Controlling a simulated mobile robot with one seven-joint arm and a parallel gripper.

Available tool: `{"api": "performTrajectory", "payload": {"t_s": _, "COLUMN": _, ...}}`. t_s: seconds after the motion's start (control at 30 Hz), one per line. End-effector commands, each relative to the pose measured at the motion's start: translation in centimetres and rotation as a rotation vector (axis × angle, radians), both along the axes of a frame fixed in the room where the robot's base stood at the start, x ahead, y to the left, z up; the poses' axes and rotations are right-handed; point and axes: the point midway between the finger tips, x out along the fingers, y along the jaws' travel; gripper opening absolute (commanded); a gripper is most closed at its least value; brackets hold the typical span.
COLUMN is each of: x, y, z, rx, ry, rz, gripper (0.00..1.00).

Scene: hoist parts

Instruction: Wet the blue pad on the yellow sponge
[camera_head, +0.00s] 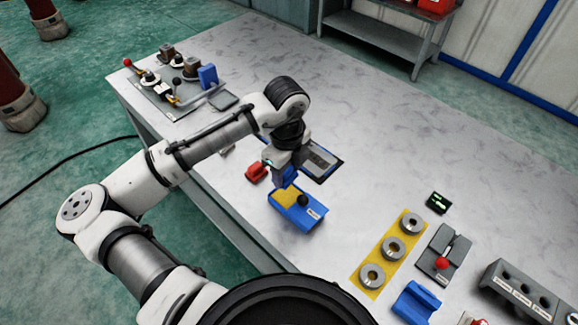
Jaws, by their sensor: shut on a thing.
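The yellow sponge (284,195) lies in the left part of a blue tray (309,223) near the table's near-left edge. A black round knob (303,200) is in the tray to the right of the sponge. My gripper (282,173) points down just above the far end of the sponge and is shut on the blue pad (285,179), of which only a small blue part shows under the fingers. Whether the pad touches the sponge I cannot tell from this angle.
A red block (256,172) lies left of my gripper, and a grey panel (320,161) lies behind it. A yellow plate (377,266) with 3 metal rings, a blue cradle (416,301) and a grey fixture (443,254) stand at the right. The table's middle back is clear.

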Motion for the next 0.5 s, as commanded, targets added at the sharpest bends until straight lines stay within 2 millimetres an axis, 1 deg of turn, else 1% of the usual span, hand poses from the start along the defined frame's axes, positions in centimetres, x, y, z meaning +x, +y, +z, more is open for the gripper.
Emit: {"api": "performTrajectory", "payload": {"t_s": 0.5, "x": 0.0, "y": 0.0, "z": -3.8, "rx": 0.001, "ry": 0.001, "rz": 0.0, "gripper": 0.32}}
